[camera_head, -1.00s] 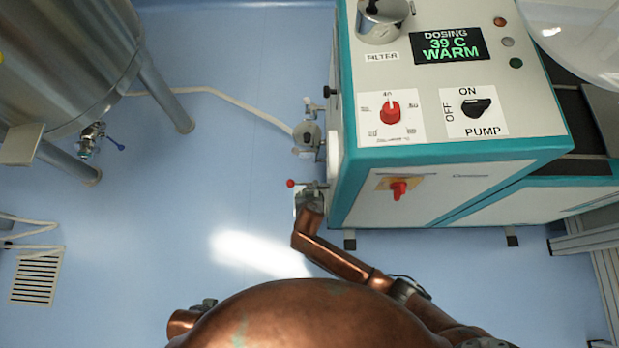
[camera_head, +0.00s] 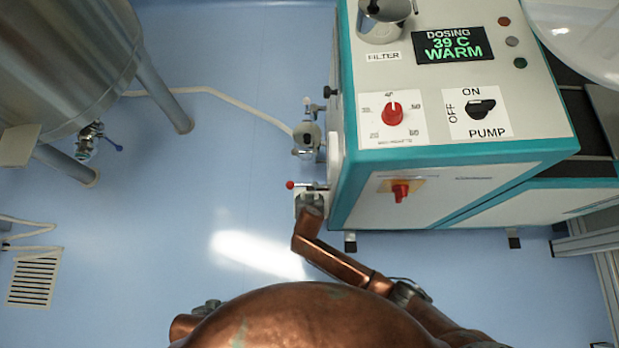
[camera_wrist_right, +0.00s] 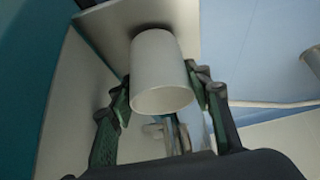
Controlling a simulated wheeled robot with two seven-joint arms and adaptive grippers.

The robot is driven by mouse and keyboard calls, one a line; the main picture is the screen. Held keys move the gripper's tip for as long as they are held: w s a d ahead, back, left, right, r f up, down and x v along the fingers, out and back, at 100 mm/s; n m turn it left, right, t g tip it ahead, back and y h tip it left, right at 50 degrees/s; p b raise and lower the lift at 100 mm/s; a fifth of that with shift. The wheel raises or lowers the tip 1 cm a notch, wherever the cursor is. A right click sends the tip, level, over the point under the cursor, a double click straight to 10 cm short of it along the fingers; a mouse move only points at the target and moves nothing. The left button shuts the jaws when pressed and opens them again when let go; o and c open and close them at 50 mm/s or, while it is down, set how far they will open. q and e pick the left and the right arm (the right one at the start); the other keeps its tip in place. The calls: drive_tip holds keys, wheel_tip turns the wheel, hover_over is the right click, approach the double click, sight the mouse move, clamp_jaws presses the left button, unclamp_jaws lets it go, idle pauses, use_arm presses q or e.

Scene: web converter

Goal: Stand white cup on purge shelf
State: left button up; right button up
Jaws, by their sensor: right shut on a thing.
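The white cup (camera_wrist_right: 160,65) is between the two fingers of my right gripper (camera_wrist_right: 163,92) in the right wrist view. The gripper is shut on it. A pale flat plate (camera_wrist_right: 206,30), which looks like the purge shelf, is right behind the cup; I cannot tell whether they touch. In the head view my right gripper (camera_head: 311,203) is at the lower left side of the teal and white machine, by a small white plate edge (camera_head: 298,208). The cup is hidden there by my wrist. My left gripper is not in view.
A red-knobbed lever (camera_head: 290,185) and a metal valve (camera_head: 306,138) with a hose stick out from the machine's (camera_head: 455,185) left side, close to my right gripper. A steel tank (camera_head: 75,60) stands at the left.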

drive_tip(key=shift+f, duration=0.45)
drive_tip(key=o, duration=1.1)
drive_tip(key=shift+o, duration=0.2)
